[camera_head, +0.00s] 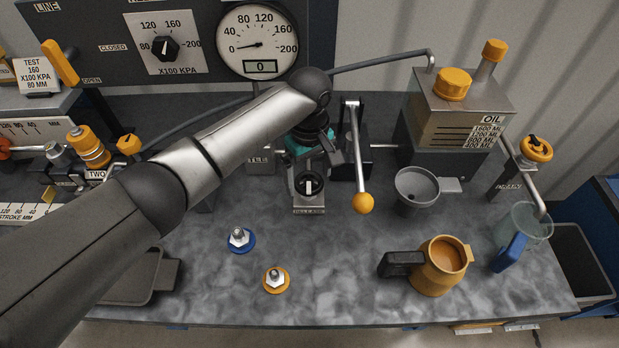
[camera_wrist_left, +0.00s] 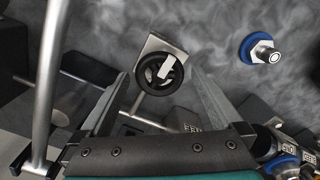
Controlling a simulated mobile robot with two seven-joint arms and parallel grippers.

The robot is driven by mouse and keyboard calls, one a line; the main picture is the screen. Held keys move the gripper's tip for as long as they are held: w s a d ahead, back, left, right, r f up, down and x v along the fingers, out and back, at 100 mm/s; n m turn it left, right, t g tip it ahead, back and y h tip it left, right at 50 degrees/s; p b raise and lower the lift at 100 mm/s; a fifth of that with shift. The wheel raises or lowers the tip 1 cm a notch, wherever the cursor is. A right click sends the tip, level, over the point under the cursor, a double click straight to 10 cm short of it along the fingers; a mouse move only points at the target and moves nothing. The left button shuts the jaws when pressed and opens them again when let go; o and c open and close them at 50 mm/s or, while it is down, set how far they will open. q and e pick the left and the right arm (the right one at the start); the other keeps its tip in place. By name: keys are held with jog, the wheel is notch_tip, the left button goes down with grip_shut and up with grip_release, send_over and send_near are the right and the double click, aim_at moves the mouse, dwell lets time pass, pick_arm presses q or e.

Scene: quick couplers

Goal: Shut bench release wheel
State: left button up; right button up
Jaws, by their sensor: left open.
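The release wheel (camera_head: 309,184) is a small black handwheel with a white bar across it, on a grey plate marked RELEASE at the middle of the bench. It also shows in the left wrist view (camera_wrist_left: 160,72), between the fingertips. My left gripper (camera_head: 312,162) hangs over the bench just behind and above the wheel. Its two fingers are spread in the left wrist view (camera_wrist_left: 160,80), one on each side of the wheel, with no grip on it. Contact between fingers and wheel cannot be told. My right gripper is not in view.
A pump lever with a yellow ball (camera_head: 363,203) stands close right of the wheel. A funnel (camera_head: 417,186), oil tank (camera_head: 455,110) and orange jug (camera_head: 440,266) are farther right. A blue-based coupler (camera_head: 239,239) and an orange-based coupler (camera_head: 276,280) stand front left.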

pick_arm(q)
jog(key=shift+f, duration=0.35)
jog(key=shift+c, duration=0.4)
